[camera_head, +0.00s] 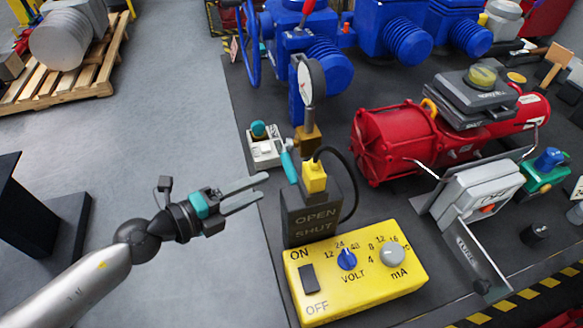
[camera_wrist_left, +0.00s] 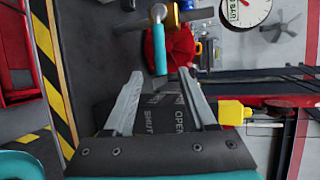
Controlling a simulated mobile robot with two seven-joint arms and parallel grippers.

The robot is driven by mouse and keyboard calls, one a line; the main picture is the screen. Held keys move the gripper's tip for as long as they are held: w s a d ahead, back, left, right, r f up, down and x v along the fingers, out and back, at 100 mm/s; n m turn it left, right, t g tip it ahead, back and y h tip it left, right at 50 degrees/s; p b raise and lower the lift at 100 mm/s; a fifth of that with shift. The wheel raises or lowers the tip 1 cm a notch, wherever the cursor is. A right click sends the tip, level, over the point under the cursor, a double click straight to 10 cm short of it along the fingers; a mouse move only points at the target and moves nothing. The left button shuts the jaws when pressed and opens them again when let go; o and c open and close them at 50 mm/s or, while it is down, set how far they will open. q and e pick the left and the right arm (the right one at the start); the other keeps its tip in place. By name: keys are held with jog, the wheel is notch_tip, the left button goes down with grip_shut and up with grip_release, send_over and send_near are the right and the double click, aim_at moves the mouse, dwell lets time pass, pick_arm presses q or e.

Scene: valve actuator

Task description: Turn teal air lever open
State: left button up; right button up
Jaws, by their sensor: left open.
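The teal air lever (camera_head: 288,162) hangs from a brass fitting (camera_head: 307,138) below a round pressure gauge (camera_head: 311,80). Its handle slants down toward the near side in the head view. In the left wrist view the lever (camera_wrist_left: 160,50) points down from the brass fitting (camera_wrist_left: 170,17), just beyond the fingertips and roughly centred between them. My left gripper (camera_head: 264,186) is open and empty, to the left of and nearer than the lever, apart from it. Its two fingers also frame the gap in the left wrist view (camera_wrist_left: 160,76). My right gripper is not in view.
A dark OPEN/SHUT block (camera_head: 311,215) with a yellow plug (camera_head: 314,177) and black cable stands beside the fingers. A yellow control box (camera_head: 355,275) lies nearer. A grey box with a teal knob (camera_head: 265,148) is left of the lever. A red actuator (camera_head: 395,140) stands right.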

aim_at(291, 172)
pick_arm(q)
jog(key=x, duration=1)
jog(key=shift+w, duration=0.1)
jog(key=shift+c, duration=0.3)
grip_shut()
dwell(0.9)
